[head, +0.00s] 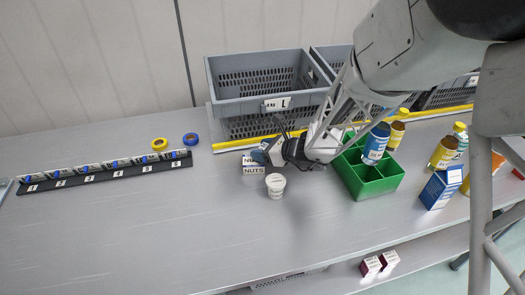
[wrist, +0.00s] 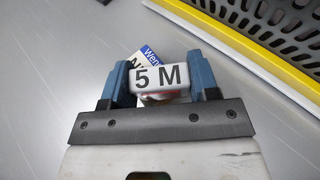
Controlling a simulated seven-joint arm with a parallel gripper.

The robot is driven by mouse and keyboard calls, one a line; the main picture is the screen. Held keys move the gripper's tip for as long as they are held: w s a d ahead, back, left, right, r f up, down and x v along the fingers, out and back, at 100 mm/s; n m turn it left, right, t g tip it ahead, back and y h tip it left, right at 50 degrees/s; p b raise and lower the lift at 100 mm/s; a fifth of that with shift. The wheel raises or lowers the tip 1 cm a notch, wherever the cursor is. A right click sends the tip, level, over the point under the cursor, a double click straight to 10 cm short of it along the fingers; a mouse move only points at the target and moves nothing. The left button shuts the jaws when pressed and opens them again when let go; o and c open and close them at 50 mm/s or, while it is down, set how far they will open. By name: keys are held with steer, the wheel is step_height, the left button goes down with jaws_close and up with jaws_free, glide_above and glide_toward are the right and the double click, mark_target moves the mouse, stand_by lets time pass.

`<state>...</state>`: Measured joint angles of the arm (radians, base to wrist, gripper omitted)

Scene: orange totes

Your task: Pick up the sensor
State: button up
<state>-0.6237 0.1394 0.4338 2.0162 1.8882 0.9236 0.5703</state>
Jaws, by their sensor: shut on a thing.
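My gripper (head: 268,152) is over the middle of the table, just above a small white box marked NUTS (head: 254,168). In the wrist view its two blue fingers (wrist: 161,78) are shut on a small pale item marked 5 M (wrist: 161,77). I cannot tell whether this item is the sensor. Part of the white, blue and yellow nuts box (wrist: 148,52) shows behind it. I cannot tell whether the held item touches that box. No other thing in view can be clearly told as the sensor.
A white tub (head: 275,186) stands close to the gripper. A green divided bin (head: 368,186) with bottles is to the right. Grey crates (head: 262,92) stand behind. A black numbered rack (head: 105,174) and two tape rolls (head: 190,139) are left. The front left table is clear.

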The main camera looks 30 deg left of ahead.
mark_target(263, 148)
steer(key=shift+r, duration=1.45)
steer(key=shift+s+d+r, duration=0.15)
steer(key=shift+r, duration=0.15)
steer(key=s+d+r, duration=0.1)
steer(key=s+d, duration=1)
steer(key=shift+r, duration=0.15)
steer(key=shift+a, duration=0.1)
steer(key=shift+s+a+r, duration=0.15)
steer(key=shift+s+a, duration=0.6)
steer(key=shift+s, duration=0.05)
steer(key=w+a, duration=0.3)
steer(key=a, duration=0.1)
steer(key=w+a+f, duration=0.1)
steer(key=w+a, duration=0.6)
steer(key=w, duration=0.1)
steer(key=shift+a+f, duration=0.25)
steer(key=shift+a, duration=0.15)
steer(key=shift+s, duration=0.1)
